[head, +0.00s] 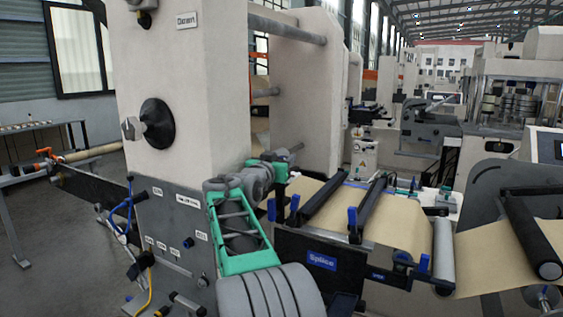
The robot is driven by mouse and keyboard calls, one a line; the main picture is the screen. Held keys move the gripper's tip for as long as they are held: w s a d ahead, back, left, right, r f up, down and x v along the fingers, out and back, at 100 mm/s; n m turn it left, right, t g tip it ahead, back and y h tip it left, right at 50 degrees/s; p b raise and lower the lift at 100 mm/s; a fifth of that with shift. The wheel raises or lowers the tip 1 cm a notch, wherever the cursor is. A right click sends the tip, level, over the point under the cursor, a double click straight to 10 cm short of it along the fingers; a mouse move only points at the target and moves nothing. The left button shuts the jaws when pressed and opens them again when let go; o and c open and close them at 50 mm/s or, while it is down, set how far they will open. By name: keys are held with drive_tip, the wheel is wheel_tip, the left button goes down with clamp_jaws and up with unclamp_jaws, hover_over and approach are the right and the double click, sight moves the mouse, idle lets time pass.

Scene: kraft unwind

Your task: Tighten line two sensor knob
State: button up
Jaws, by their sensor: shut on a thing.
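My arm, grey with green side rails, rises from the bottom middle of the head view and bends right towards the gap between the pale machine frame and the splice table (291,247). Its wrist end shows near the left end of that table, but I cannot make out the fingers or what lies between them. No knob can be identified for certain as the line two sensor knob. A small dark blue knob (188,242) sits on the grey lower panel (172,222) of the machine frame, left of my arm. The panel labels are too small to read.
The pale machine frame (180,60) carries a large dark round hub (157,124). Kraft web (500,245) runs over black rollers (323,201) at right. Blue and yellow cables hang at the panel's left edge. Open grey floor (75,255) lies at left.

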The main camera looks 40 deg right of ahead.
drive_tip(key=shift+r, duration=0.6)
drive_tip(key=o, duration=1.4)
drive_tip(key=shift+f, duration=0.3)
drive_tip(key=shift+c, duration=0.2)
drive_tip(key=shift+a, duration=0.1)
drive_tip(key=shift+a+f, duration=0.15)
drive_tip(key=shift+a, duration=0.1)
drive_tip(key=b+v, duration=0.2)
drive_tip(key=v, duration=0.5)
drive_tip(key=shift+s+a, duration=0.1)
